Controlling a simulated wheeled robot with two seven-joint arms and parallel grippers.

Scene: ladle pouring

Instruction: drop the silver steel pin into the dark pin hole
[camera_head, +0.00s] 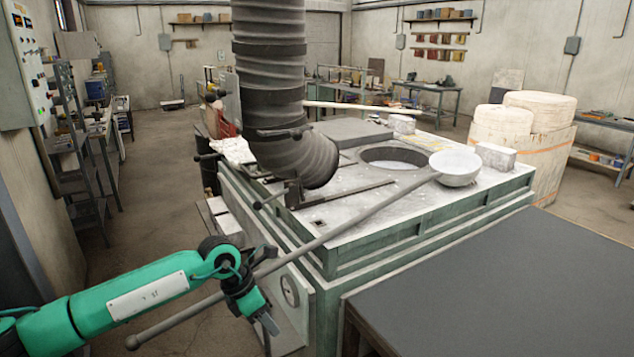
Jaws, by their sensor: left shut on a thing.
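My left gripper (266,322) is at the lower middle of the head view, pointing down, in front of the green-grey furnace housing. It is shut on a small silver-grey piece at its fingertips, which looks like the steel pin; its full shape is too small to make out. A small dark opening (320,224) shows in the near left part of the furnace top, above and to the right of the gripper; it looks like the pin hole. The gripper is apart from it. My right gripper is not in view.
A long ladle handle (340,232) runs diagonally behind my left wrist to its bowl (455,168) on the furnace top. A thick ribbed duct (270,80) hangs over the furnace's left part. The round furnace mouth (393,158) is open. A dark bare table (500,285) fills the lower right.

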